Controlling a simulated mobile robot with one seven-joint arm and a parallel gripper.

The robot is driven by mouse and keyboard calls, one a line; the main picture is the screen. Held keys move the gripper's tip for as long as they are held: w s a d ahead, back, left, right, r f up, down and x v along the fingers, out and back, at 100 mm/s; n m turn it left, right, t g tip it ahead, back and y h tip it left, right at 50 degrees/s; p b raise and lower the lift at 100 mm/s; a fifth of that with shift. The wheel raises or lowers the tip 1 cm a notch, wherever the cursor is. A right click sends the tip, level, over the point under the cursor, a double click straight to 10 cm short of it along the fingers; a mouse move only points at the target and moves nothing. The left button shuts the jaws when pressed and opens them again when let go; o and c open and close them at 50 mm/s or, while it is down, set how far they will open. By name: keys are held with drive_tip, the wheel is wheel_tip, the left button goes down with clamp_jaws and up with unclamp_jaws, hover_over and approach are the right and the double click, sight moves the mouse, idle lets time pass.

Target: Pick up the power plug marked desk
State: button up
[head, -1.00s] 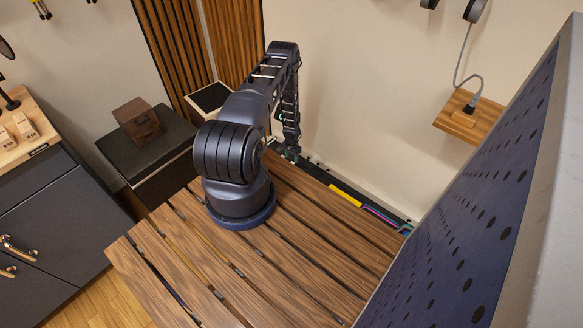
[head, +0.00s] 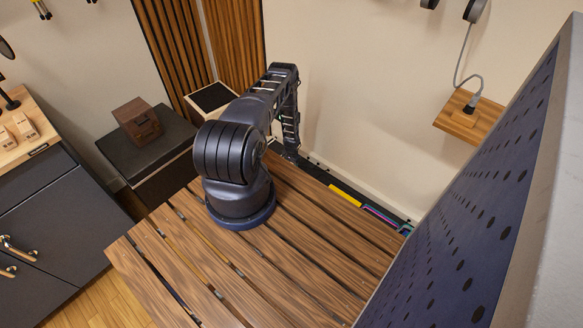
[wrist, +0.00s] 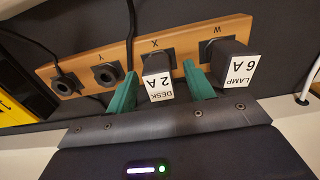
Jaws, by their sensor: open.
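In the wrist view, the power plug marked DESK 2 A (wrist: 158,82) is a dark block with a white, upside-down label. It sits in socket X of a wooden strip (wrist: 128,51). My gripper (wrist: 160,72) is open, with one green finger on each side of this plug. I cannot tell whether either finger touches it. The plug marked LAMP 6 A (wrist: 230,62) sits in socket W, just right of the right finger. In the head view my arm reaches down past the slatted bench's far edge, where the gripper and plugs are hidden.
A yellow object (wrist: 18,97) lies at the left. In the head view, the slatted bench (head: 310,235) is bare in front of my arm, beside a blue perforated panel (head: 465,215).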

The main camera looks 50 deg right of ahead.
drive_tip(key=c, duration=1.1)
